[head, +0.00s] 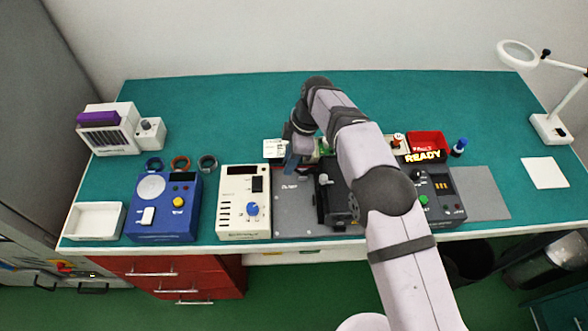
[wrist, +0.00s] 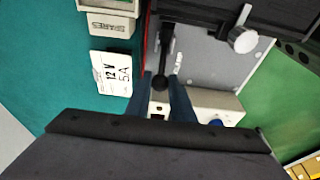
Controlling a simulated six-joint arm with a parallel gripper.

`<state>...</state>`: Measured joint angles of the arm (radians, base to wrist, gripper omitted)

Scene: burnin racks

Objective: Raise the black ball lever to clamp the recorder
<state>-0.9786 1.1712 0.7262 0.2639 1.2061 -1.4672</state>
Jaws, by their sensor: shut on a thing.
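The black ball lever (wrist: 165,50) shows in the wrist view as a dark rod with a ball at its lower end. My gripper (wrist: 161,80) has its two blue fingers on either side of the ball, shut on it. In the head view my gripper (head: 291,160) is over the back left of the grey plate (head: 290,215); the lever is hidden there. A black device (head: 338,205), perhaps the recorder, stands on the right of that plate, partly behind my arm. A pale round knob on a light arm (wrist: 243,40) is beside it in the wrist view.
A cream panel with a blue dial (head: 243,205) and a blue box (head: 165,210) stand left of the plate. A white card marked "12 V 5A" (wrist: 112,73) lies near the fingers, beside a "SPARES" box (wrist: 110,25).

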